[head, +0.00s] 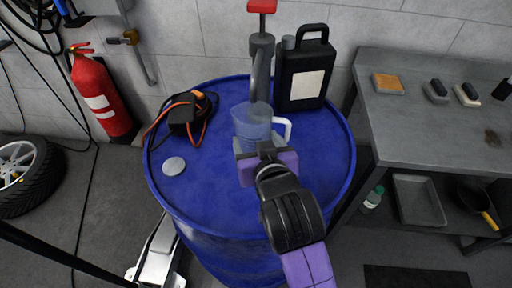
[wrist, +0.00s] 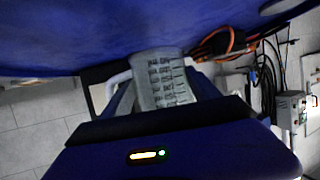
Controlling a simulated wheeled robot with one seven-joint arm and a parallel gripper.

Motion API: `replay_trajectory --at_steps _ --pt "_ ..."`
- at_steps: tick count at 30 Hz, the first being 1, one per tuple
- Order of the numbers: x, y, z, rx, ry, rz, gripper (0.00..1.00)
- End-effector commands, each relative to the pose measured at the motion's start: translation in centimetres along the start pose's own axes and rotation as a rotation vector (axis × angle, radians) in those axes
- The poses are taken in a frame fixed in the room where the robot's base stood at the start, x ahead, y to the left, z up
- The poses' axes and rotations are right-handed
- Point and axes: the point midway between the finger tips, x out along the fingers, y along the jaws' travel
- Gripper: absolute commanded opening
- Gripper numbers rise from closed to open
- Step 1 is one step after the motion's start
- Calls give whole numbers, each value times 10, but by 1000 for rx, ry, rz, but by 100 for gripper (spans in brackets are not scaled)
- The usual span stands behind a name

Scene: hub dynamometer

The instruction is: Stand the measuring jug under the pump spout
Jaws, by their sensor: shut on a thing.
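The measuring jug (head: 251,122) is clear with a white handle and stands upright on or just above the blue drum top, near its middle. In the wrist view the jug (wrist: 162,85) shows its measuring marks between the fingers. My gripper (head: 258,150) is shut on the jug from the near side. The grey hand pump (head: 262,60) with a red handle rises at the back of the drum, just behind the jug. Its spout slants down to the left and the jug hides part of the pump's lower end. I cannot tell whether the jug touches the drum.
The blue drum top (head: 205,200) also holds a black canister (head: 304,75) at the back right, a black device with orange cable (head: 184,117) at the left and a pale disc (head: 174,166). A grey workbench (head: 430,150) stands right. The drum's front left is clear.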

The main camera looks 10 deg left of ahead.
Motion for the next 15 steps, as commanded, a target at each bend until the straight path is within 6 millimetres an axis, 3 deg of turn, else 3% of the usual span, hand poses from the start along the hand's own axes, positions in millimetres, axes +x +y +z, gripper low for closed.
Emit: replay_trajectory --at_steps 3,10,15 --pt "7 0 -2 0 0 0 28" --pt "18 0 25 -1 -4 0 28" --pt "20 0 30 0 0 -1 28"
